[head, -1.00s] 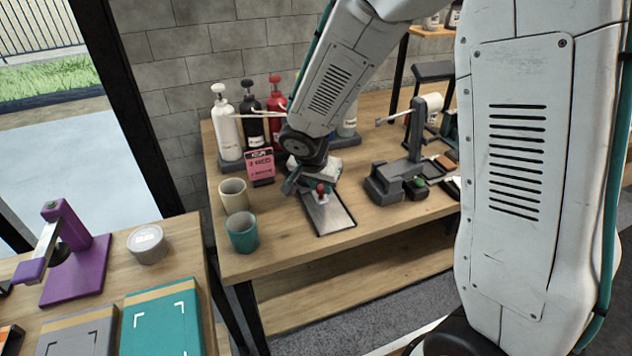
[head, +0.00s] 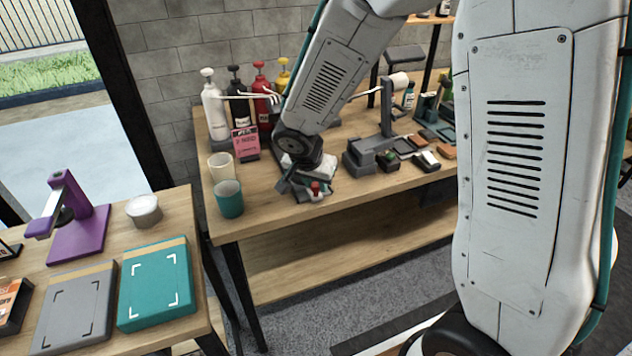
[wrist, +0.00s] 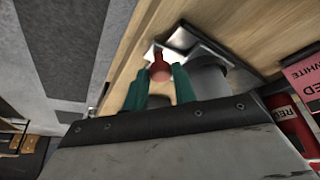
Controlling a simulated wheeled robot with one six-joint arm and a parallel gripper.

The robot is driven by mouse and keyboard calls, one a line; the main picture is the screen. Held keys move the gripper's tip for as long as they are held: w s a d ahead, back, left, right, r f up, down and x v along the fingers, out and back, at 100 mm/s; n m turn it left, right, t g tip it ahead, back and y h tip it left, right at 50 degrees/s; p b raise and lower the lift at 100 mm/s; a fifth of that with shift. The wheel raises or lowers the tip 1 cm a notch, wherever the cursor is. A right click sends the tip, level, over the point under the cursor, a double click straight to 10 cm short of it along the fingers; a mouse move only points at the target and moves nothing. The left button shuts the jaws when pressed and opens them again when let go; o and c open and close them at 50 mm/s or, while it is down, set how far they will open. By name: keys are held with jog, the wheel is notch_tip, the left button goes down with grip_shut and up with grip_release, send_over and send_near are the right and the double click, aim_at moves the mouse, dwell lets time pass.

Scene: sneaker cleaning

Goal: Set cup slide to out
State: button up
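The cup slide (head: 328,192) is a metal plate with a red knob (head: 315,187) on the wooden bench, with the knob near the plate's front end. My gripper (head: 306,188) is low over the slide, and my arm hides the slide's rear part. In the wrist view, the green fingers of my gripper (wrist: 160,80) stand on either side of the red knob (wrist: 159,67) and look closed on it. Bright metal of the slide (wrist: 182,38) shows past the fingertips; any small gap at the knob is too small to tell.
A cream cup (head: 221,167) and a teal cup (head: 229,199) stand left of the slide. A pink sign (head: 246,143) and several pump bottles (head: 213,105) are behind. A grey stand (head: 375,150) is to the right. Bare wood lies in front.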

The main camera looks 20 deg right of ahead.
jog(key=o, duration=0.4)
jog(key=shift+s, duration=0.3)
jog(key=shift+c, duration=0.2)
jog(key=v, duration=0.8)
jog(key=shift+w+f, duration=0.1)
